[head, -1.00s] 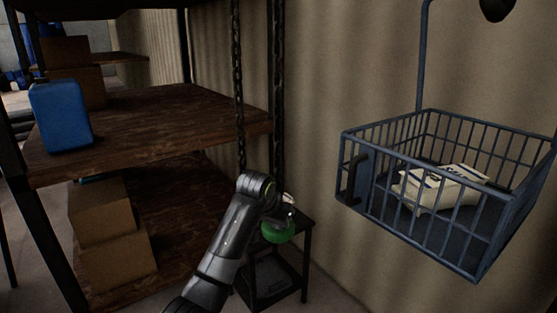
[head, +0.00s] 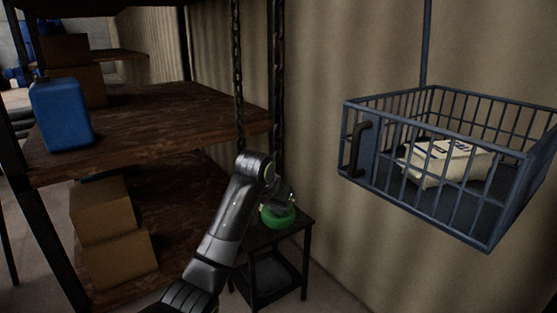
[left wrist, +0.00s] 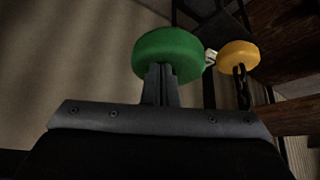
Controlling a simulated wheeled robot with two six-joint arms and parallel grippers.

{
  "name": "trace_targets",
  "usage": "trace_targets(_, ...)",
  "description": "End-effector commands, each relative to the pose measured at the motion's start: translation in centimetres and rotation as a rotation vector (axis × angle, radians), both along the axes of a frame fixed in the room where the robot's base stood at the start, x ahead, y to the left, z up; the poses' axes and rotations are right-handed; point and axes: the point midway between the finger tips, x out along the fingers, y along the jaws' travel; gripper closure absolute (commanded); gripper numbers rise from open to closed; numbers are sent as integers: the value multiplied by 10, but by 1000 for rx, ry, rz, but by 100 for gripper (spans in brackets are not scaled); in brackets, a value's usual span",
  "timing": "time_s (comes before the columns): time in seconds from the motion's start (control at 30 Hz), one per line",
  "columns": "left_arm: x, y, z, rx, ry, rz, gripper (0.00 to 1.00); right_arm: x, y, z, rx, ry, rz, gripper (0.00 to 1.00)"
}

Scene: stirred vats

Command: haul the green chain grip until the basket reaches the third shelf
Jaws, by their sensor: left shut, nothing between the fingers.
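The green chain grip (head: 278,217) is a round green piece in the head view, in front of the shelving and above a dark stool. It also shows in the left wrist view (left wrist: 168,50), straight ahead of my left gripper (left wrist: 160,84). My left gripper's fingers are shut together with nothing between them; their tips overlap the grip's lower edge, and I cannot tell whether they touch it. The blue-grey wire basket (head: 365,150) hangs at the right from a thin rod and holds a pale package (head: 447,162). My right gripper is not in view.
A yellow grip (left wrist: 239,55) with a chain sits beside the green one. Dark chains (head: 238,80) hang at the shelf edge. Wooden shelves (head: 150,125) carry a blue jug (head: 62,117) and cardboard boxes (head: 103,207). The dark stool (head: 300,228) stands below.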

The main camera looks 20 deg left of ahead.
Motion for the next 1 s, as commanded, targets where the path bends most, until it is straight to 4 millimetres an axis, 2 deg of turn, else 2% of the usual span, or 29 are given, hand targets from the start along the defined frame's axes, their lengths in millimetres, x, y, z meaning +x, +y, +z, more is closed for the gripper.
trace_targets(0.27, 0, 0, 4, 0, -2, 0, 100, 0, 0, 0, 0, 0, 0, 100)
trace_targets(0.73, 0, 0, 48, 1, -2, 1, 100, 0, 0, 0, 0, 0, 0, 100)
trace_targets(1.0, 0, 0, 50, 0, 0, 0, 100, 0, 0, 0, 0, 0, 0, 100)
